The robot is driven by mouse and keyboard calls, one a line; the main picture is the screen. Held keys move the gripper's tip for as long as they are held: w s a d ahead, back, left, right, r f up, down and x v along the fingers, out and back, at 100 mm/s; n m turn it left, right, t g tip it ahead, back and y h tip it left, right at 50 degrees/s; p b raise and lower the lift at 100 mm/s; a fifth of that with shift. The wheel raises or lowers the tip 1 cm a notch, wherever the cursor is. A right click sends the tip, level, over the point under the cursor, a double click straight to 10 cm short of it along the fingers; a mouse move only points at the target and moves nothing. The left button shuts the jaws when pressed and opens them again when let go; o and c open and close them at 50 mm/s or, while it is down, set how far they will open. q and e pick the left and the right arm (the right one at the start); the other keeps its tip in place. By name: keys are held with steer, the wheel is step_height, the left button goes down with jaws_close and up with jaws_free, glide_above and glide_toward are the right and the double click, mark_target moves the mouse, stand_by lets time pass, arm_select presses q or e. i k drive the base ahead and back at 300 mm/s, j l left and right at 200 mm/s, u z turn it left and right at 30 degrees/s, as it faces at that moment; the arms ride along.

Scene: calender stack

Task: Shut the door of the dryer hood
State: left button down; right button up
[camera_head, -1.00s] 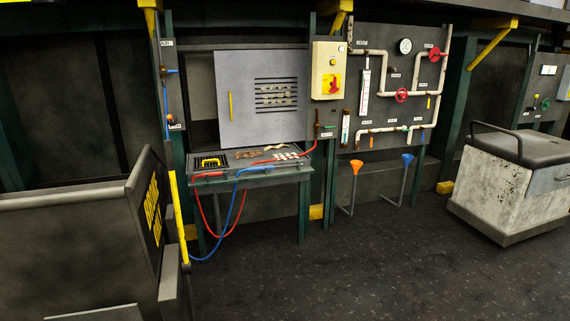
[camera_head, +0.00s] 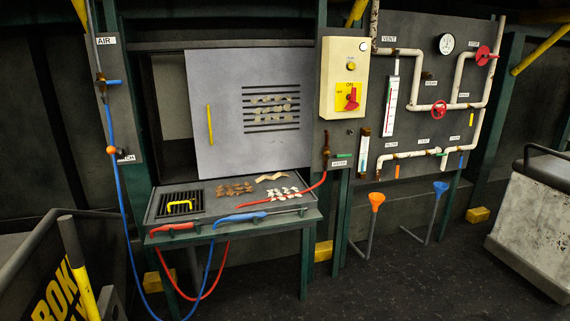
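The dryer hood door looks to be the light grey panel (camera_head: 225,120) above the workbench. It has a vertical yellow handle (camera_head: 210,124) near its left edge and a slotted vent (camera_head: 270,108) on its right half. A gap (camera_head: 172,100) shows left of the panel, with a grey inner surface and dark space, so the door stands partly open. I cannot tell whether it slides or swings. Neither of my grippers shows in the view.
Below the door is a bench (camera_head: 232,234) with a yellow-handled grate, scraps, and red and blue hose tools. Blue and red hoses hang in front. A yellow-tipped post (camera_head: 84,290) and a bin stand front left. A pale cart (camera_head: 535,215) stands right. Floor between is clear.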

mark_target(251, 108)
steer(key=i+l, duration=0.1)
steer(key=i, duration=1.75)
steer(key=j+u, duration=0.05)
steer(key=j, duration=0.05)
